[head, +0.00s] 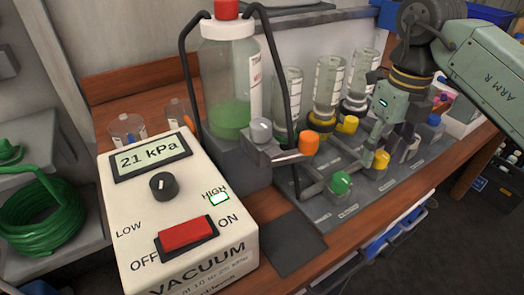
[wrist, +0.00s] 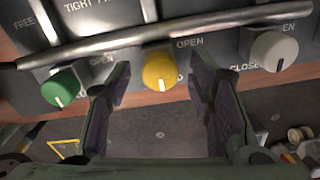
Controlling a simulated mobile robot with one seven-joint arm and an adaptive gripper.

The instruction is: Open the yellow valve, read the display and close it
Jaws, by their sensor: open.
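The yellow valve knob (wrist: 159,68) sits at the centre of the wrist view, between the fingers of my open gripper (wrist: 158,84). Its white mark points down; an OPEN label stands at its upper right, and the label below is mostly covered. I cannot tell whether the fingers touch it. In the head view the yellow knob (head: 381,160) shows low on the grey manifold, with my gripper (head: 376,146) over it. The display (head: 151,157) on the white vacuum box (head: 130,222) reads 21 kPa.
A green knob (wrist: 64,87) and a grey knob (wrist: 273,50) flank the yellow one. A metal bar (wrist: 110,44) runs just above. A bottle of green liquid (head: 232,85) and an orange knob (head: 308,143) stand left of my arm. The vacuum box has a red switch (head: 187,235).

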